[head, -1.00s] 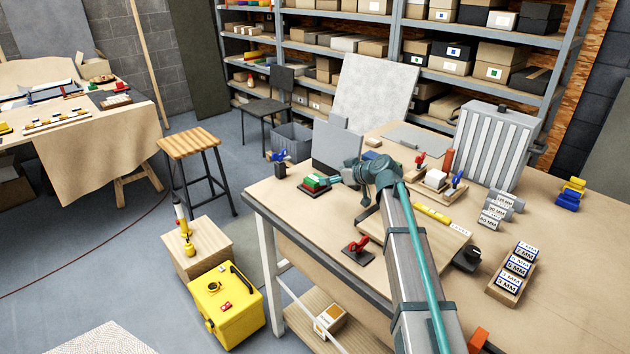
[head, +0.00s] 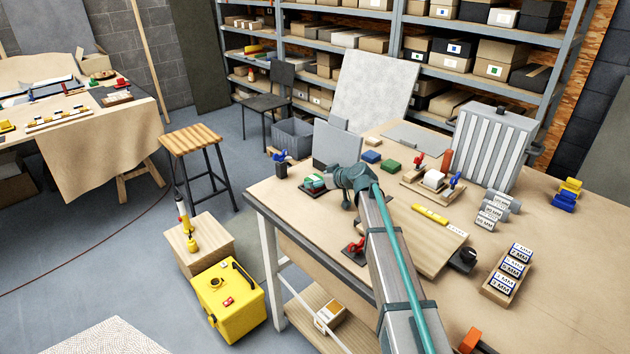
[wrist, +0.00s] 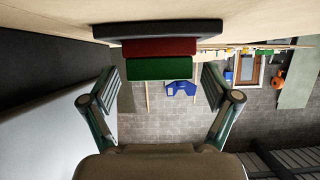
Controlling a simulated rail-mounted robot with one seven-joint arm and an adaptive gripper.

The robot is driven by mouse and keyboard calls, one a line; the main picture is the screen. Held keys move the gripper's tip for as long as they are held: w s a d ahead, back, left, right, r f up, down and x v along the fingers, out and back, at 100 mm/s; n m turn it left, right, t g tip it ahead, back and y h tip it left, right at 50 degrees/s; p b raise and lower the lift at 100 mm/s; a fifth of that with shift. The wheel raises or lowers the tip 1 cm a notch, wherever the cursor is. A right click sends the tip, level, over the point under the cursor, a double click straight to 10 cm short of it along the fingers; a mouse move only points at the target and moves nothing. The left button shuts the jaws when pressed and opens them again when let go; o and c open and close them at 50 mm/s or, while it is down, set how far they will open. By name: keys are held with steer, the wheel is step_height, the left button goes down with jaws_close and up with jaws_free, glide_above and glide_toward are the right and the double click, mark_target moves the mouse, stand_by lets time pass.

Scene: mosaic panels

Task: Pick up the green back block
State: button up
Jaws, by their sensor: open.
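A green block (wrist: 160,68) lies on a red block (wrist: 160,47), which sits on a dark base (wrist: 172,30) on the table; the wrist view shows this stack upside down. My gripper is open, with one finger on each side of the green block in the wrist view (wrist: 163,88). I cannot tell whether the fingers touch it.
A grey upright panel (head: 337,145) stands behind the stack. A blue-topped clamp (head: 280,162) is to its left, near the table edge. A wooden board (head: 425,240) with a yellow bar is to the right, beyond my arm.

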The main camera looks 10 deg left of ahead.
steer(key=c, duration=1.1)
steer(key=shift+r, duration=0.1)
steer(key=shift+c, duration=0.2)
